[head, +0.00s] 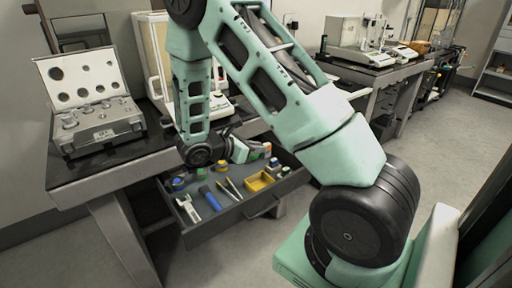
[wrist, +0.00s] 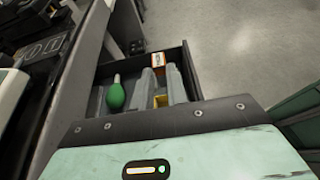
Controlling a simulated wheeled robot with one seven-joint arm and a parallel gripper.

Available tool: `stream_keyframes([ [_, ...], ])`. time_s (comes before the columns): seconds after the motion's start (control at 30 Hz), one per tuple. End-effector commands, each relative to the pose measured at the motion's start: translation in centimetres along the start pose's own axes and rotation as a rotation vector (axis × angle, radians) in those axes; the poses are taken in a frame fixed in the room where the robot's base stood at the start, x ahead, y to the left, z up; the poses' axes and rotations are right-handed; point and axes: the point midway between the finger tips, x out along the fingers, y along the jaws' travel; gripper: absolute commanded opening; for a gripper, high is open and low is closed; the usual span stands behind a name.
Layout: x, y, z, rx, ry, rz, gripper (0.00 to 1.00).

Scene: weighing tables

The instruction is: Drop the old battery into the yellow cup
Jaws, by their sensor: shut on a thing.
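My gripper (head: 254,150) is over the far part of the open drawer and reaches to the right. It is shut on a small white and orange thing, apparently the old battery (wrist: 157,60), which shows at the grey fingertips in the wrist view. In the head view, an orange and white patch shows at the gripper's end. A small round yellow thing (head: 222,167), which may be the yellow cup, stands in the drawer below and left of the gripper. A shallow yellow open box (head: 260,182) lies nearer the drawer's front.
The drawer (head: 232,212) also holds a blue cylinder (head: 210,197), a silver tool (head: 187,208) and a green bulb (wrist: 116,95), seen in the wrist view. A weight case (head: 98,130) stands on the table above. The floor at right is clear.

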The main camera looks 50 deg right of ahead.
Motion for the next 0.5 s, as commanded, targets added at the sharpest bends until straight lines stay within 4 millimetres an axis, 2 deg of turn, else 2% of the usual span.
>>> stream_keyframes([
  [0.03, 0.5, 0.0, -1.1, 0.0, 0.0, -0.001, 0.0],
  [0.2, 1.1, 0.0, -2.6, 0.001, -0.001, 0.0, 0.0],
  [0.5, 1.2, 0.0, -2.9, 0.001, -0.001, 0.001, 0.0],
])
